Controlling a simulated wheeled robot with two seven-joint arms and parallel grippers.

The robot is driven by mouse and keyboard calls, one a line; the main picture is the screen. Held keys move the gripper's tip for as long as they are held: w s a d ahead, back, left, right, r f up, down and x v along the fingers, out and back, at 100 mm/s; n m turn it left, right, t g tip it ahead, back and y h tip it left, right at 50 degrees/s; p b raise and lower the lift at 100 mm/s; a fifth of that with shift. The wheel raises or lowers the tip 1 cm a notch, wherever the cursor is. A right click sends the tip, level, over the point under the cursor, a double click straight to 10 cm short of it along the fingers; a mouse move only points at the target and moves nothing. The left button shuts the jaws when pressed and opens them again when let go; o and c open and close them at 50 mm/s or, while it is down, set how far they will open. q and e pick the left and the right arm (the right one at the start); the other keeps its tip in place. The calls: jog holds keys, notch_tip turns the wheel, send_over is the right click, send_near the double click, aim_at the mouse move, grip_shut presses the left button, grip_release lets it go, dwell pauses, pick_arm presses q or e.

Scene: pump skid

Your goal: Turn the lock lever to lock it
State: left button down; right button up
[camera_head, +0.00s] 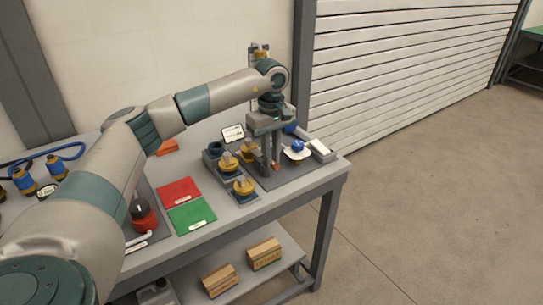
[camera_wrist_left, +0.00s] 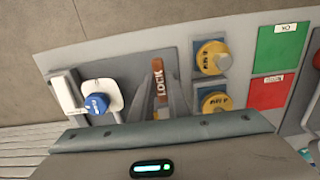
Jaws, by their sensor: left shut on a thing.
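The lock lever (camera_wrist_left: 158,79) is an orange-brown bar marked LOCK in the left wrist view. Its end sticks out beyond my left gripper's fingers (camera_wrist_left: 160,100), which are shut on it. In the head view my left gripper (camera_head: 270,160) points down over the dark plate at the right end of the bench. Only a small orange bit of the lever (camera_head: 277,169) shows there beside the fingers. The lever's pivot is hidden by the gripper. My right gripper is not in view.
A blue knob on a white plate (camera_head: 297,148) and a white box (camera_head: 321,150) stand right of the gripper. Yellow-topped parts (camera_head: 243,186) stand close on its left. Red (camera_head: 179,191) and green (camera_head: 192,215) cards lie flat farther left. The floor beyond the bench is clear.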

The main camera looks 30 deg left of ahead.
pick_arm(q)
jog(key=shift+r, duration=0.1)
jog(key=c, duration=1.7)
grip_release()
jog(key=shift+r, duration=0.5)
notch_tip(320, 180, up, 16)
jog(key=shift+r+b, duration=0.15)
jog(key=shift+b, duration=0.5)
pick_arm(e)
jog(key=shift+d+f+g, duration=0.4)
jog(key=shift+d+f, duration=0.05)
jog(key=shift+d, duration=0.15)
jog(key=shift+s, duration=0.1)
